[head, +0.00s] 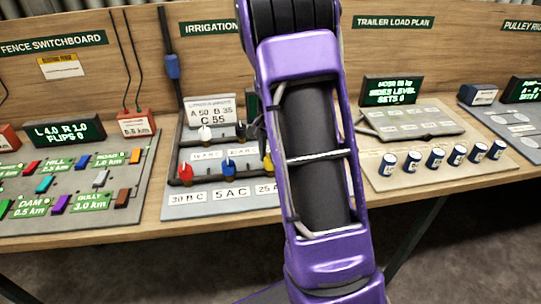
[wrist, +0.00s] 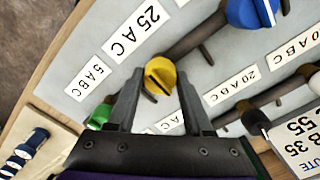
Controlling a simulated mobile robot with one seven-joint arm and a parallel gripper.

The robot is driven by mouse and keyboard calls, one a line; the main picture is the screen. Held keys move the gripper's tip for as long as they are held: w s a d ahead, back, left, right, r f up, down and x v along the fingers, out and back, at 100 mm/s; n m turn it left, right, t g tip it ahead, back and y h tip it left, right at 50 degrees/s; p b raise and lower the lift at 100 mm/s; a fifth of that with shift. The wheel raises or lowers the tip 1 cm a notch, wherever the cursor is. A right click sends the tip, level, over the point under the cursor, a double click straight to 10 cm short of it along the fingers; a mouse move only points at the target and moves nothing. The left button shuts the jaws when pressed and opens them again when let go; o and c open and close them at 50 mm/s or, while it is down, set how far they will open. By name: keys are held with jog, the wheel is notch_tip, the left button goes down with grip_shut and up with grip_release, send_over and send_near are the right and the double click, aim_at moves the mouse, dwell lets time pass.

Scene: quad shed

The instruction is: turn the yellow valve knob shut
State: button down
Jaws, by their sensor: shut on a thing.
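The yellow valve knob (wrist: 159,76) sits on a dark pipe of the grey irrigation panel (wrist: 215,65). My gripper (wrist: 158,88) has one finger on each side of the knob and is shut on it. The knob's raised ridge runs slantwise between the fingers in the wrist view. In the head view only a sliver of the yellow knob (head: 268,164) shows at the edge of my purple arm. My gripper is hidden behind the arm there.
A blue knob (wrist: 251,11) and a green knob (wrist: 99,116) are close by on the same panel, the green one beside the left finger. Red (head: 186,174) and white (head: 205,133) knobs are also on it. Several small cups (head: 436,158) stand on the board to the right.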

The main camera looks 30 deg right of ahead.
dwell(0.4)
jog(key=shift+c, duration=1.5)
grip_release()
jog(key=shift+r, duration=0.1)
notch_tip(320, 180, up, 17)
jog(key=p, duration=0.1)
jog(key=shift+r+p, duration=0.15)
jog(key=shift+p, duration=0.2)
